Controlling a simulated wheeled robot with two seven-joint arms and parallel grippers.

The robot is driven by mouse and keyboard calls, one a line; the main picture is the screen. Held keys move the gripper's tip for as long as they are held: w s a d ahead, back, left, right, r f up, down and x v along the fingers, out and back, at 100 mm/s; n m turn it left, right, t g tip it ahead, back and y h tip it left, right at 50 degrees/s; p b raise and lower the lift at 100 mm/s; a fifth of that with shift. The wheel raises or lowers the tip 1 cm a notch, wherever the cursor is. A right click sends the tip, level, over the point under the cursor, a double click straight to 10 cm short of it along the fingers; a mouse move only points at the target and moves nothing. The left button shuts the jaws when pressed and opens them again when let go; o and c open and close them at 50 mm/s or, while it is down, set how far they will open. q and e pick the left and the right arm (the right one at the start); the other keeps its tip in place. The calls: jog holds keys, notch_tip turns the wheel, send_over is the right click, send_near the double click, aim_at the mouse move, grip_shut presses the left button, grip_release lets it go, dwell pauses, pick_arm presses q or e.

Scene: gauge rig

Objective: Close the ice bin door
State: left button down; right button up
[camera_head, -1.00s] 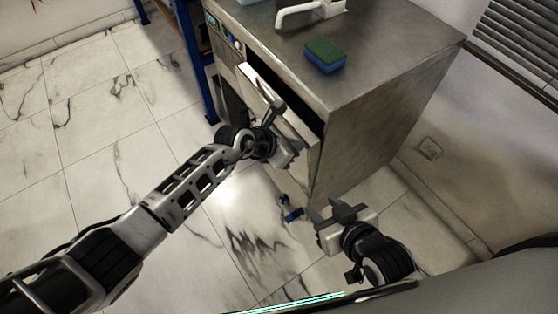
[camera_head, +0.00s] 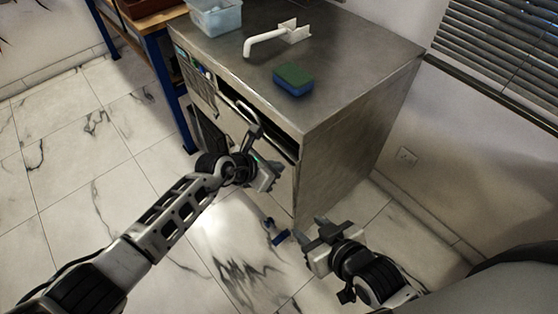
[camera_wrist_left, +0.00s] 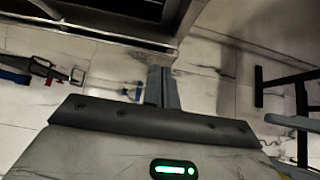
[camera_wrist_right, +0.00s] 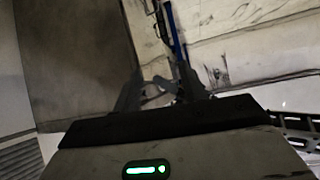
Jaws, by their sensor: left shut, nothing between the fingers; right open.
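The ice bin is a steel cabinet (camera_head: 345,135) with a flat top. Its front door (camera_head: 284,190) stands partly open, with a dark gap (camera_head: 262,117) under the top's front edge. In the left wrist view the door's rim (camera_wrist_left: 105,36) crosses the upper left, with the dark interior above it. My left gripper (camera_head: 272,174) is shut and empty, close in front of the door; I cannot tell whether it touches. Its closed fingers (camera_wrist_left: 163,88) show below the rim. My right gripper (camera_head: 310,229) is open and empty, low beside the cabinet's front right corner.
A blue-legged table (camera_head: 180,110) stands at the left. A small blue item (camera_head: 279,236) is near the floor. Marble floor lies open at left.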

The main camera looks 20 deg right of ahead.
jog(key=shift+s+d+r+p, duration=0.1)
jog(key=shift+s+r+p, duration=0.1)
jog(key=shift+p, duration=0.4)
jog(key=c, duration=0.5)
grip_shut()
pick_arm(q)
jog(key=s+d+r+n+t+h, duration=0.1)
jog(key=s+r+n+t+h, duration=0.15)
jog(key=r+n, duration=0.45)
jog(key=s+r+n+t+h, duration=0.15)
jog(key=r+n+h, duration=0.25)
jog(key=r, duration=0.5)
jog(key=a+f+n+t+y, duration=0.3)
jog(key=a+n+t+y, duration=0.5)
jog(key=a+n, duration=1.05)
jog(key=s+a+f+n+g+y, duration=0.2)
jog(key=s+a+f+n+g, duration=0.1)
jog(key=s+f+n, duration=0.3)
jog(key=s+a+f+n+g+y, duration=0.2)
jog(key=s+a+f+n, duration=0.4)
jog(key=n, duration=0.5)
jog(key=s, duration=0.2)
jog(key=shift+s+a+g, duration=0.15)
jog(key=shift+s+g, duration=0.25)
